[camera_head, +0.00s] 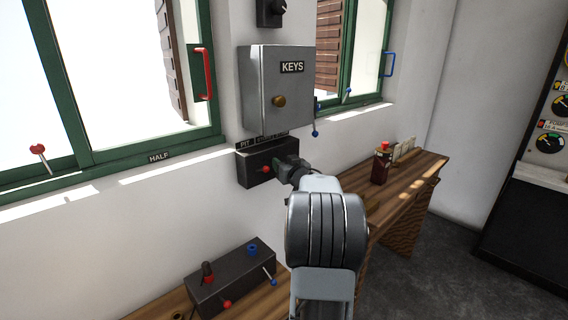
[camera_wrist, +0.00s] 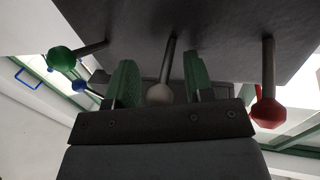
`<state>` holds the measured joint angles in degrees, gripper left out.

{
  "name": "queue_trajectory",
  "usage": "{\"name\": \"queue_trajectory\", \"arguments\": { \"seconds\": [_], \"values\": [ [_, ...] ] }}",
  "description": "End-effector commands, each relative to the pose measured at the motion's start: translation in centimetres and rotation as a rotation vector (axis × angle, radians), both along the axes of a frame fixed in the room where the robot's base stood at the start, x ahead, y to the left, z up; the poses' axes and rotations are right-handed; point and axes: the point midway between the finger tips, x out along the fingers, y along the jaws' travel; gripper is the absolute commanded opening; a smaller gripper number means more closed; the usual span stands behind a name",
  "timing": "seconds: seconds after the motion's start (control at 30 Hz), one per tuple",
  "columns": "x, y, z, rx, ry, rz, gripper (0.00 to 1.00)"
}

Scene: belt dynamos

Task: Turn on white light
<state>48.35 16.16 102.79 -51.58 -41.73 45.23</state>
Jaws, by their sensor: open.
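A dark switch box (camera_head: 254,163) is mounted on the wall under the KEYS cabinet, with a PIT label at its left and other labels partly hidden. In the wrist view the box (camera_wrist: 225,30) carries three levers: one with a green knob (camera_wrist: 62,58), one with a pale grey-white knob (camera_wrist: 160,94) and one with a red knob (camera_wrist: 267,113). My gripper (camera_wrist: 159,68) is open, its two green fingers on either side of the pale lever, with gaps showing. In the head view my gripper (camera_head: 288,166) is at the box's right part and hides the pale and green knobs.
The grey KEYS cabinet (camera_head: 276,88) hangs just above. A black box (camera_head: 232,280) with red and blue controls sits on the wooden bench (camera_head: 282,285) below. A red-topped bottle (camera_head: 381,164) stands on the bench at right. Green-framed windows (camera_head: 110,155) have red and blue handles.

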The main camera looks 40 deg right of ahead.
Motion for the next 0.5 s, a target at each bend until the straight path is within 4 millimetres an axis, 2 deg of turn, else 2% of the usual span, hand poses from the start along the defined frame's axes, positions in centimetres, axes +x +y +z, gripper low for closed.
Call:
{"name": "queue_trajectory", "arguments": {
  "seconds": [0.27, 0.5],
  "values": [
    [0.11, -0.03, -0.01, 0.0, 0.0, 0.0, 0.48],
    [0.08, -0.04, -0.01, 0.0, 0.0, 0.0, 0.27]
  ]
}}
